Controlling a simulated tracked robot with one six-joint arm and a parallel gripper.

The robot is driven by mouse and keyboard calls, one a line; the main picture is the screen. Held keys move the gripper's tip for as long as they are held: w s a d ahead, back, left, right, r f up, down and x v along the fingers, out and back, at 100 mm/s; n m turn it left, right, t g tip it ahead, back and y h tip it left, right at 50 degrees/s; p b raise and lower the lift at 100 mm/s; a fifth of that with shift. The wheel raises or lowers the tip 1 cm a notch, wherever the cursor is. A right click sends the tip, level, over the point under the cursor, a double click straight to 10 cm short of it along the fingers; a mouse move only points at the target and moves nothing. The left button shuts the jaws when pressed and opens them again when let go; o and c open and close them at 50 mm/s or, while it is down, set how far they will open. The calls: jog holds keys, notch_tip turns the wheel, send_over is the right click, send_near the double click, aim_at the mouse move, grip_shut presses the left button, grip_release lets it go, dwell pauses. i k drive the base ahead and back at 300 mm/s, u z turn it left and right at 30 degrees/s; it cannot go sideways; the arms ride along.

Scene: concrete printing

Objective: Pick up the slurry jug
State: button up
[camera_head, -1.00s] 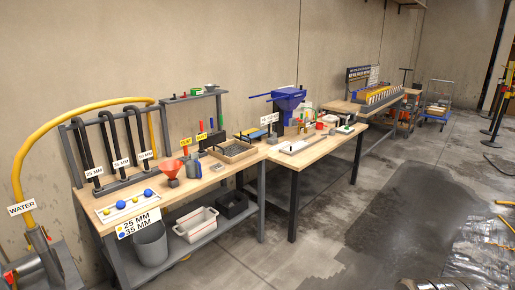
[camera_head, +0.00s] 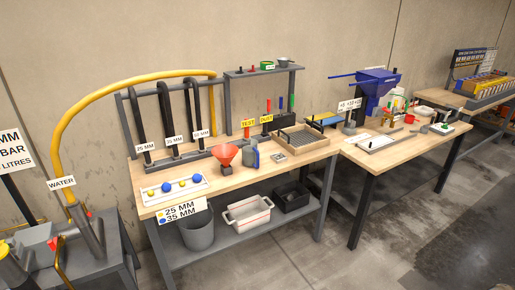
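A small grey jug (camera_head: 251,156), which looks like the slurry jug, stands upright on the nearer wooden workbench (camera_head: 230,184). No lettering on the jug is readable. My gripper is not in view, and nothing is seen touching the jug.
Left of the jug lies a white tray (camera_head: 157,197) with yellow and blue balls; right is a wooden tray (camera_head: 302,150). A grey bucket (camera_head: 198,229) and white tub (camera_head: 247,222) are on the lower shelf. Concrete floor in front is clear.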

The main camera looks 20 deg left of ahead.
aim_at(250, 153)
jog(key=i, duration=2.1)
jog(key=u, duration=3.5)
